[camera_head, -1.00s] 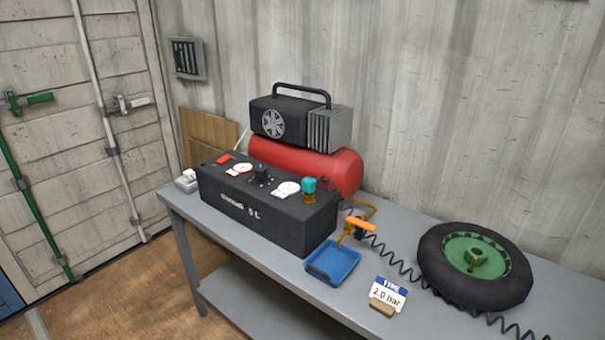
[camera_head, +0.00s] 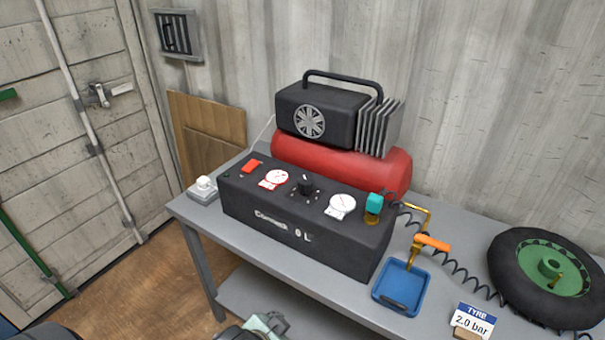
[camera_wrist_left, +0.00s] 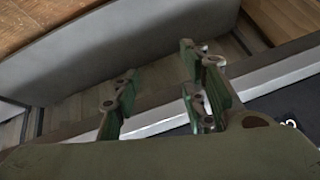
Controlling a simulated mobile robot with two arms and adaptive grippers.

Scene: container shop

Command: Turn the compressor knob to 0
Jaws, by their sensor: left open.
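The compressor (camera_head: 300,235) is a black control box with a red tank (camera_head: 340,165) and a black motor housing behind it, on the grey table. Its black knob (camera_head: 305,184) stands on the top panel between two dials; its setting is too small to read. My left gripper (camera_head: 266,325) is at the bottom of the head view, in front of the table and well short of the knob. In the left wrist view the left gripper (camera_wrist_left: 160,95) is open and empty, its green fingers apart. A black surface with white lettering (camera_wrist_left: 285,115) shows at the right there. My right gripper is not in view.
A red-rimmed gauge (camera_head: 274,179), a white gauge (camera_head: 341,206), a red switch (camera_head: 252,166) and a teal-topped fitting (camera_head: 374,204) flank the knob. A blue tray (camera_head: 402,286), a tyre (camera_head: 552,280) and a "2.0 bar" sign (camera_head: 473,320) stand to the right.

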